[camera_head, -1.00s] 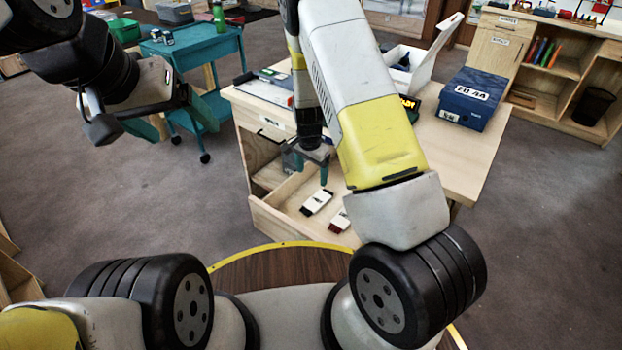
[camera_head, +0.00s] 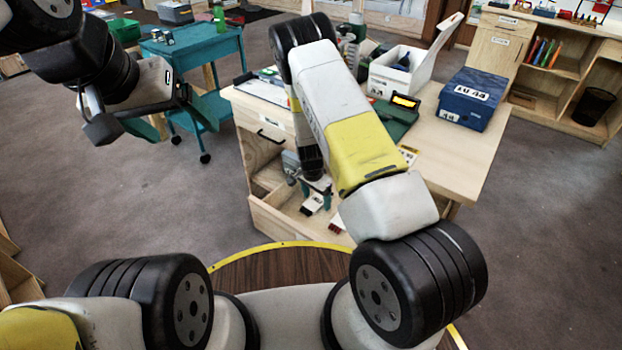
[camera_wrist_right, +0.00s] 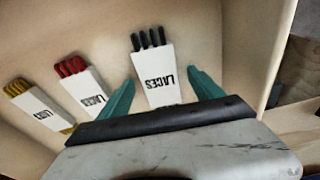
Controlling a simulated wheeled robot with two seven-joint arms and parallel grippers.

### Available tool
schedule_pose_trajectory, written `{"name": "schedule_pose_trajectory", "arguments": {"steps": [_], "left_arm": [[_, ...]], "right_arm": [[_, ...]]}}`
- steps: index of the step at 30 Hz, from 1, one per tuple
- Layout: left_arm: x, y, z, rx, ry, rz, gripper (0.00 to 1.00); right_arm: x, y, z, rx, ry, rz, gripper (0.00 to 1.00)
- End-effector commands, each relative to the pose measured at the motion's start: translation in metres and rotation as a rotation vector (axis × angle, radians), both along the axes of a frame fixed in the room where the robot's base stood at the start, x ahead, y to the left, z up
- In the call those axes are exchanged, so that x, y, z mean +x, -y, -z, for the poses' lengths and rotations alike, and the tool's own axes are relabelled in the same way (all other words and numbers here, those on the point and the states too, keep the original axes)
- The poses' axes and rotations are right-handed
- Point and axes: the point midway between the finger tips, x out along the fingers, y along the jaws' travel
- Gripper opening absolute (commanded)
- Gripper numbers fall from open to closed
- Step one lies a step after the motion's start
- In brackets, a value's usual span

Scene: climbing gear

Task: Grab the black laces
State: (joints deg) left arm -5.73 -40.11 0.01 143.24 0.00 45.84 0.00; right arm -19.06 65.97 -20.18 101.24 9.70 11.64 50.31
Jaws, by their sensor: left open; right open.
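The black laces stand in a white sleeve marked LACES (camera_wrist_right: 155,78) in the right wrist view, with dark tips at the far end. In the head view the same packet (camera_head: 312,204) lies in the open drawer (camera_head: 283,222), partly covered by my gripper. My right gripper (camera_wrist_right: 162,84) is open, its teal fingers on either side of the packet, with visible gaps. It also shows in the head view (camera_head: 318,187), low over the drawer. My left gripper (camera_head: 170,118) is open and empty, far from the drawer at the left.
Red laces (camera_wrist_right: 84,85) and yellow laces (camera_wrist_right: 38,108) lie left of the black ones in the wrist view. The drawer wall (camera_wrist_right: 248,50) is close on the right.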

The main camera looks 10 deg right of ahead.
Motion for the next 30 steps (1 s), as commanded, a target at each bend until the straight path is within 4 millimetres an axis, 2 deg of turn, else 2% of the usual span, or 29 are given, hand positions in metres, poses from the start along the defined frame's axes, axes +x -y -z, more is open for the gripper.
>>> {"name": "schedule_pose_trajectory", "arguments": {"steps": [3, 4, 13, 23, 30], "left_arm": [[0.000, 0.000, 0.000, 0.000, 0.000, 0.000, 0.84], [0.000, 0.000, 0.000, 0.000, 0.000, 0.000, 0.84], [0.000, 0.000, 0.000, 0.000, 0.000, 0.000, 0.84], [0.000, 0.000, 0.000, 0.000, 0.000, 0.000, 0.84], [0.000, 0.000, 0.000, 0.000, 0.000, 0.000, 0.84]], "right_arm": [[0.000, 0.000, 0.000, 0.000, 0.000, 0.000, 0.75], [0.000, 0.000, 0.000, 0.000, 0.000, 0.000, 0.72], [0.000, 0.000, -0.001, 0.000, 0.000, 0.000, 0.13], [0.000, 0.000, -0.004, -0.001, 0.001, 0.000, 0.11], [0.001, 0.000, -0.026, -0.001, 0.002, -0.001, 0.11]]}}
